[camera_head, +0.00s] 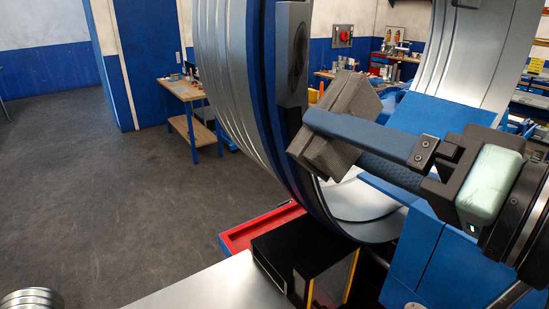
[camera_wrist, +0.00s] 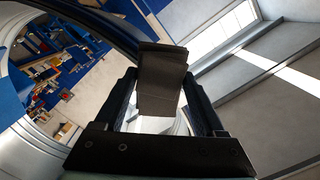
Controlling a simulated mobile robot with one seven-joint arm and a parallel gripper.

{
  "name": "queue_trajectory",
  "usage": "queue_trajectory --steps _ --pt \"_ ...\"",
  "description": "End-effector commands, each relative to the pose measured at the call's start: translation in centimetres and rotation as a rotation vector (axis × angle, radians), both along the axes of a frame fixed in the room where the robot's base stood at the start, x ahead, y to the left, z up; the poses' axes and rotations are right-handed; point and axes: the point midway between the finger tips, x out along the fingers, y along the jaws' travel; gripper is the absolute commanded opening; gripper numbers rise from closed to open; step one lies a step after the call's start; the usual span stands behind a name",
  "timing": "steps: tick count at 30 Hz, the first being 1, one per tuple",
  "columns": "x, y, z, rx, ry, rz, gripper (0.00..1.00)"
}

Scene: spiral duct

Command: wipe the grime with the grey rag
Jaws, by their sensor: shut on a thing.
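The grey rag (camera_head: 352,96) is a thick, dark grey folded block. My gripper (camera_head: 325,130) is shut on it, with one blue finger across its near side, in front of the big ring-shaped duct (camera_head: 262,100). In the wrist view the rag (camera_wrist: 161,75) sits between the two dark fingers of my gripper (camera_wrist: 160,95) and sticks out past them. A dark round patch (camera_head: 299,52) shows on a grey upright plate left of the rag; I cannot tell whether it is grime. The rag looks apart from that patch. No other clear grime shows, and the rag hides part of the duct.
Below the duct are a black box (camera_head: 300,258) with a yellow edge, a red tray (camera_head: 262,229) and a bare metal top (camera_head: 210,290). A blue machine body (camera_head: 440,255) stands at the right. A workbench (camera_head: 190,92) stands behind on open floor.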

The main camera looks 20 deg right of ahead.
Motion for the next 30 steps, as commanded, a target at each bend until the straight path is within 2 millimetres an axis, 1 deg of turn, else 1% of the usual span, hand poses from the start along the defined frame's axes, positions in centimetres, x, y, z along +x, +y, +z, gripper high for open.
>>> queue_trajectory --steps 1,3,7,11,21,25,30 --pt "-0.5 -0.6 0.4 0.007 -0.017 -0.02 0.28" --pt "-1.0 -1.1 0.6 0.012 -0.031 -0.037 0.28" --pt "-0.9 -1.4 0.7 0.015 -0.039 -0.048 0.28" --pt "0.1 -1.0 0.7 0.016 -0.039 -0.045 0.28" --pt "3.4 0.2 0.7 0.015 -0.039 -0.045 0.28" --pt "4.1 0.5 0.7 0.014 -0.039 -0.046 0.28" --pt "4.4 0.6 0.7 0.014 -0.039 -0.046 0.27"
